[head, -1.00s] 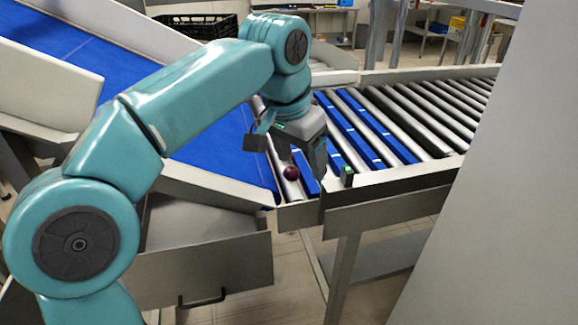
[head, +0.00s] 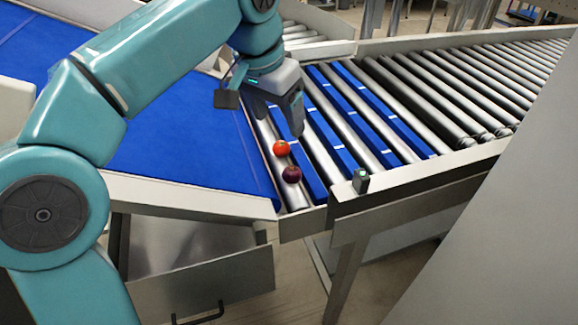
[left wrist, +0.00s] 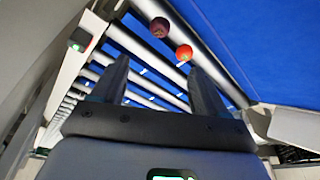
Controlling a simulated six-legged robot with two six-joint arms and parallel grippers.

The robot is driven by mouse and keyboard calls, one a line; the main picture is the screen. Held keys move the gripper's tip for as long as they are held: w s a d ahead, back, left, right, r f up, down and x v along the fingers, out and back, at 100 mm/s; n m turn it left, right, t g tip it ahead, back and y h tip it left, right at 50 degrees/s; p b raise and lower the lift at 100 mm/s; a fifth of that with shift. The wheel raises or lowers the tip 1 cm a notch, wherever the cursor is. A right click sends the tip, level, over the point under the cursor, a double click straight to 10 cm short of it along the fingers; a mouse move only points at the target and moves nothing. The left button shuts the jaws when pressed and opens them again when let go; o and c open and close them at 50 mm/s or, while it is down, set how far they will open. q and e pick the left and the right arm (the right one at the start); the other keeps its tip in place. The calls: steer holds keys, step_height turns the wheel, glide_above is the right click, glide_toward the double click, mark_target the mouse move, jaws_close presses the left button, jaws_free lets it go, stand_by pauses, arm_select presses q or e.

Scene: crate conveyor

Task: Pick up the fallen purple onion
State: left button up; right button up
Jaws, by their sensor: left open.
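The purple onion (head: 291,174) is small, dark and round. It lies on the rollers near the front left corner of the roller conveyor, beside the blue belt. It also shows at the top of the left wrist view (left wrist: 159,27). My left gripper (head: 281,122) is open and points down over the rollers, behind the onion and apart from it. In the left wrist view its two fingers (left wrist: 160,66) stand apart with nothing between them. My right gripper is not in view.
A red tomato-like item (head: 281,148) lies just behind the onion, between it and my left gripper. The blue belt (head: 190,150) slopes at the left. A small sensor (head: 360,180) stands on the conveyor's front edge. The rollers to the right (head: 430,100) are clear.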

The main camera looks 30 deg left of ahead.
arm_select(q)
steer(key=b, duration=0.3)
glide_above(291, 170)
steer(key=s, duration=0.1)
step_height(291, 170, down, 10)
steer(key=shift+s+a+f, duration=0.1)
steer(key=shift+a+f, duration=0.05)
steer(key=shift+f, duration=0.05)
steer(key=b+x, duration=0.1)
steer(key=x, duration=0.1)
steer(key=b+x, duration=0.1)
steer(key=x, duration=0.2)
steer(key=shift+s+f, duration=0.15)
steer(key=shift+s, duration=0.05)
steer(key=shift+w+f, duration=0.15)
steer(key=shift+f, duration=0.1)
steer(key=shift+r, duration=0.1)
steer(key=shift+c, duration=0.7)
steer(key=c, duration=1)
